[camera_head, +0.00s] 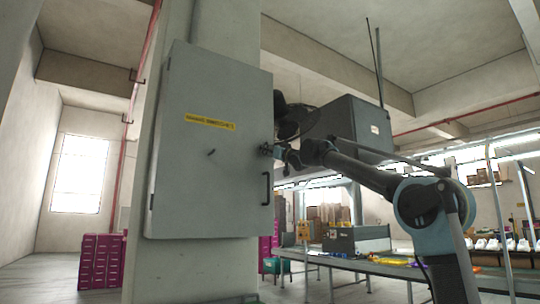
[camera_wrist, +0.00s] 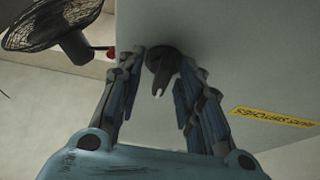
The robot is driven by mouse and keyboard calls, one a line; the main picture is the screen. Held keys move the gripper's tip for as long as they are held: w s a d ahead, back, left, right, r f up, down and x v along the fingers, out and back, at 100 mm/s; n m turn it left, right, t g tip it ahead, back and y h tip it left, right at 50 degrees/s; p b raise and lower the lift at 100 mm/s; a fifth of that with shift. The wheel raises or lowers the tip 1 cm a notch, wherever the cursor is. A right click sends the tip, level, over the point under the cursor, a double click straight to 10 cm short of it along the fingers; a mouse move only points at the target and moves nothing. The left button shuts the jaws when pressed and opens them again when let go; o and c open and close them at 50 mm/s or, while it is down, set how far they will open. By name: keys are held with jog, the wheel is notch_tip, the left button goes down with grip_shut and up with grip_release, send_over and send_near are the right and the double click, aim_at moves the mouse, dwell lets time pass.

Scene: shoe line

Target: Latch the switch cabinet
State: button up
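The grey switch cabinet (camera_head: 205,190) is mounted on a concrete pillar, with its door against the body as far as I can see. A yellow label (camera_head: 209,122), a small dark fitting (camera_head: 211,152) and a black bar handle (camera_head: 266,188) are on its front. My gripper (camera_head: 268,150) is at the door's right edge, above the handle. In the wrist view my gripper (camera_wrist: 163,66) is open. A dark latch knob (camera_wrist: 163,72) stands between its fingers, with gaps visible beside it. In the head view the gripper hides this knob.
A black fan (camera_wrist: 60,28) is beyond the cabinet's edge in the wrist view. A large dark grey box (camera_head: 345,125) hangs behind my arm. A conveyor line (camera_head: 390,268) runs at lower right. Magenta crates (camera_head: 101,262) stand at lower left.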

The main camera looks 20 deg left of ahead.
jog(key=shift+s, duration=0.1)
jog(key=v, duration=1.2)
jog(key=shift+f, duration=0.1)
dwell(0.4)
